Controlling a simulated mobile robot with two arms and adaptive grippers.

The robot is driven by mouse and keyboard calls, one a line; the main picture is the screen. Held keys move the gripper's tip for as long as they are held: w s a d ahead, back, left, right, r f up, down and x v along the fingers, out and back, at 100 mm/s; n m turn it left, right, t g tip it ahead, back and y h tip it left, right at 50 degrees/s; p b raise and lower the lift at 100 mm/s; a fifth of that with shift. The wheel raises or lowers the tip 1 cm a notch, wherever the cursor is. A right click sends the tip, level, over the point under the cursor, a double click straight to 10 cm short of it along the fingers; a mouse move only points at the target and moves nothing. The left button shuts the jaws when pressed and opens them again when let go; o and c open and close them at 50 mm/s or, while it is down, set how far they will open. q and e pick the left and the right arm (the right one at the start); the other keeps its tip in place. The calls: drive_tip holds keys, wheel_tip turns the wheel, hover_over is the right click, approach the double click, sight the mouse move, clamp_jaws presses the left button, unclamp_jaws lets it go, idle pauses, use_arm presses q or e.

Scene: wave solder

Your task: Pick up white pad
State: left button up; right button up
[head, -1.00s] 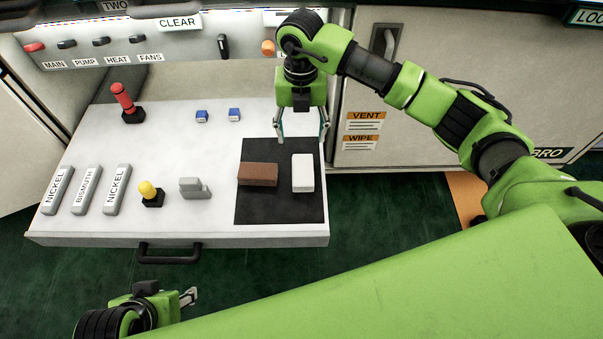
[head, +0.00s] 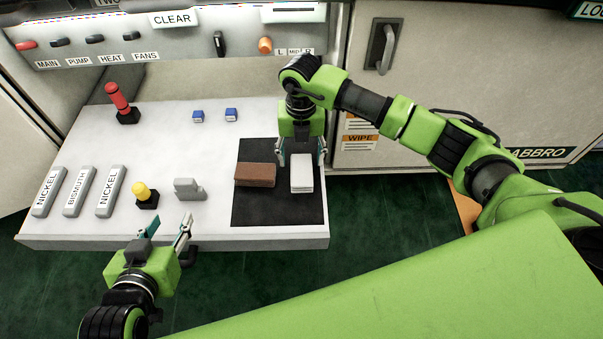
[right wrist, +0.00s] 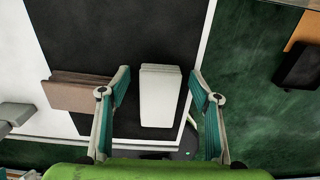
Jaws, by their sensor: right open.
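The white pad (head: 302,175) lies on the black mat (head: 278,210) at the right end of the drawer tray, to the right of the brown pad (head: 255,175). It also shows in the right wrist view (right wrist: 160,98), between the two spread fingers. My right gripper (head: 302,158) is open, pointing down over the far end of the white pad, with one finger on each side. No contact shows. My left gripper (head: 168,228) is open and empty at the tray's front edge, near the yellow-topped knob.
The white tray (head: 180,150) carries a red lever (head: 118,98), two small blue blocks (head: 231,114), a yellow-topped knob (head: 141,192), a grey stepped block (head: 188,189) and grey labelled bars (head: 77,191). A switch panel is behind. A cabinet door stands at right.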

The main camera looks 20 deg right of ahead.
drive_tip(key=shift+f, duration=0.25)
drive_tip(key=c, duration=1.1)
drive_tip(key=shift+r, duration=0.1)
drive_tip(key=shift+c, duration=0.2)
